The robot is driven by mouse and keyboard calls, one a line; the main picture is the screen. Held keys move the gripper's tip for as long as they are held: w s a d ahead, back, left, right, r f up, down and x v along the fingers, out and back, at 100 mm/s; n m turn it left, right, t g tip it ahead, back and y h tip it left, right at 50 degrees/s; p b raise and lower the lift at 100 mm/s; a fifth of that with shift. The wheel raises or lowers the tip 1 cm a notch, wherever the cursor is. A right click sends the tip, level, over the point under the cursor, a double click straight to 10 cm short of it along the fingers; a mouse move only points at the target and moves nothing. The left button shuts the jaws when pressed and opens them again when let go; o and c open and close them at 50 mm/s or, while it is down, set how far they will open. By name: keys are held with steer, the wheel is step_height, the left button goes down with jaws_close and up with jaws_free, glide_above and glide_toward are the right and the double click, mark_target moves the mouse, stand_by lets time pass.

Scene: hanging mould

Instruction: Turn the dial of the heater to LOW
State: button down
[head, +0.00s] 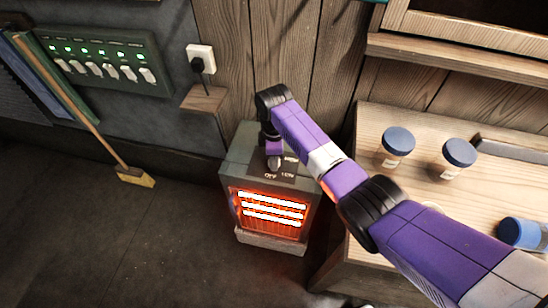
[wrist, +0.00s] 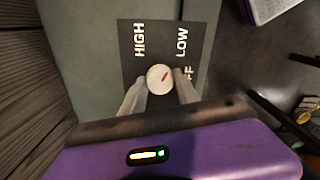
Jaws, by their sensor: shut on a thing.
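The grey heater (head: 240,165) stands on the floor against the wooden wall, its bars glowing orange behind the front grille. The dial (wrist: 160,79) is round and white with a short red mark, on a dark plate (wrist: 160,30) lettered HIGH, LOW and a partly hidden OFF. The red mark slants up and right in the wrist view, towards the LOW and OFF side; I cannot tell exactly which label it meets. My gripper (wrist: 160,88) is shut on the dial, a finger on each side. In the head view my gripper (head: 274,160) reaches down onto the heater's top.
A wooden table (head: 375,120) at the right holds blue-lidded jars (head: 397,140), one lying down (head: 520,233). A switch panel (head: 100,62), a socket with a plug (head: 200,60) and a leaning broom (head: 134,177) are at the left. The floor left of the heater is clear.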

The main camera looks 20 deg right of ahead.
steer(key=c, duration=0.9)
jaws_free()
step_height(320, 180, up, 8)
steer(key=shift+f, duration=0.1)
